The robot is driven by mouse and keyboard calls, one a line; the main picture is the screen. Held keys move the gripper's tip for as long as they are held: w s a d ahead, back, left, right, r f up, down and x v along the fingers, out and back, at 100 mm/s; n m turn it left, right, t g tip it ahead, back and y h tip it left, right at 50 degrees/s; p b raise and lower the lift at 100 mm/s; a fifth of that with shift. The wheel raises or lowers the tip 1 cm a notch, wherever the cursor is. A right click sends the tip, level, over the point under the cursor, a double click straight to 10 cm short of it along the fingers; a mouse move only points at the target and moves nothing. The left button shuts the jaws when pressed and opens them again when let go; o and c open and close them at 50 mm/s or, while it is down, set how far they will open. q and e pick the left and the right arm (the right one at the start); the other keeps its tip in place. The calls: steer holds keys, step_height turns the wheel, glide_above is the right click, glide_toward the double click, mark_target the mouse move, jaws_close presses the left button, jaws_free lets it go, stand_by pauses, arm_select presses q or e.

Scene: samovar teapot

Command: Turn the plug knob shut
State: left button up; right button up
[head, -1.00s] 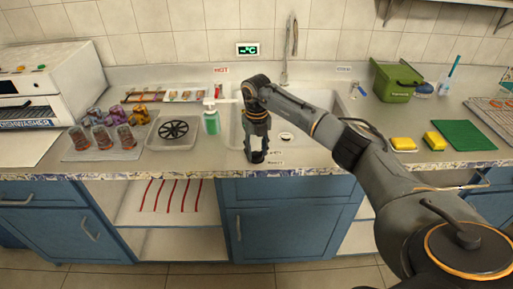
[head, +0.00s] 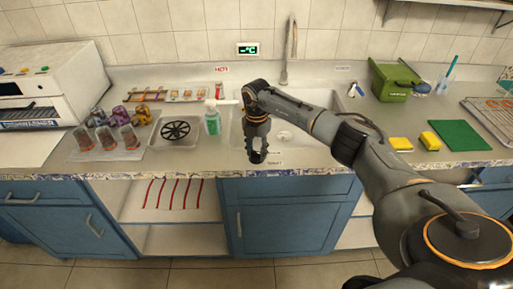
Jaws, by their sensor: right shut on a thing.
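My right gripper (head: 257,156) points down at the counter's front strip, just before the sink (head: 310,125). Its fingers are shut on the plug knob, which they hide almost wholly, so its angle cannot be told. A small label (head: 275,162) lies on the counter just right of the fingertips. The sink's drain (head: 284,136) shows to the right of the gripper. My left gripper is not in view.
A green soap bottle (head: 212,121) stands left of the sink. A tray (head: 78,155) with several glasses is farther left. Yellow sponges (head: 401,145), a green mat (head: 459,135) and a green bin (head: 396,82) are right. The tap (head: 289,50) rises behind.

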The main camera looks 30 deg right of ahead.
mark_target(256, 152)
steer(key=shift+m+p, duration=0.4)
steer(key=shift+m, duration=0.7)
steer(key=o, duration=1.2)
steer(key=shift+r, duration=0.1)
step_height(256, 152, up, 12)
steer(key=shift+f, duration=0.1)
